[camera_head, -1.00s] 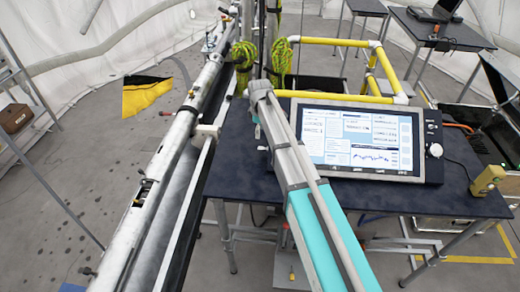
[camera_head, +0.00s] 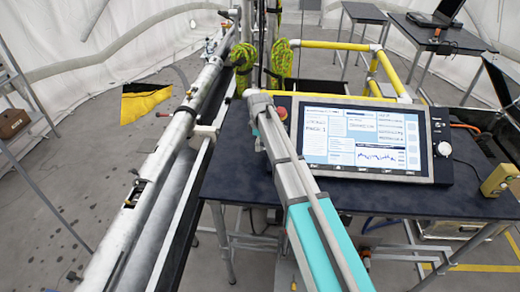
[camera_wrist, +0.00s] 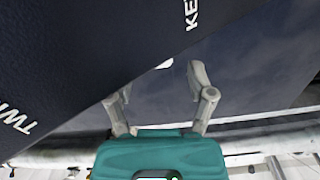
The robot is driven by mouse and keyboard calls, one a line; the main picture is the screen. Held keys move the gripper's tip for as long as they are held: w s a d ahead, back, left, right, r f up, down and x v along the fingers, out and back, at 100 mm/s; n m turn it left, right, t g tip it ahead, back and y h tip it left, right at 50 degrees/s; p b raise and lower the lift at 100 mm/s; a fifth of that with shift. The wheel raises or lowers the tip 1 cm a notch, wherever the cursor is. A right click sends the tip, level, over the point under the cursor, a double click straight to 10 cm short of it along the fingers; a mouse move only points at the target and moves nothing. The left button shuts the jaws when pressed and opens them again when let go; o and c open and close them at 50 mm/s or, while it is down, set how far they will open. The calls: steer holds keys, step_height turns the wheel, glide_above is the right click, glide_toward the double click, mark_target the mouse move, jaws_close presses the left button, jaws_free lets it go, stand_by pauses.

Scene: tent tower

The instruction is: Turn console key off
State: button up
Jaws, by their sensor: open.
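The console (camera_head: 439,125) is a dark-framed panel with a lit screen (camera_head: 360,140), standing on the dark table in the head view. A white round knob (camera_head: 444,149) is on its right side and a red button (camera_head: 281,113) at its left edge. In the wrist view a dark panel (camera_wrist: 90,50) carries white lettering, partly cut off, reading "KE" and "TW". A small white shape shows at the panel's lower edge; I cannot tell what it is. My gripper (camera_wrist: 159,82) is open and empty, its fingers near that edge. No key can be clearly made out.
The dark table (camera_head: 420,197) has bare room in front of the console. A yellow box (camera_head: 497,180) sits at its right edge. A long pipe (camera_head: 165,150) runs along the left. Yellow rails (camera_head: 335,44) and green rope (camera_head: 243,62) stand behind.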

steer(key=shift+f+b, duration=0.3)
steer(key=shift+f, duration=0.2)
jaws_close()
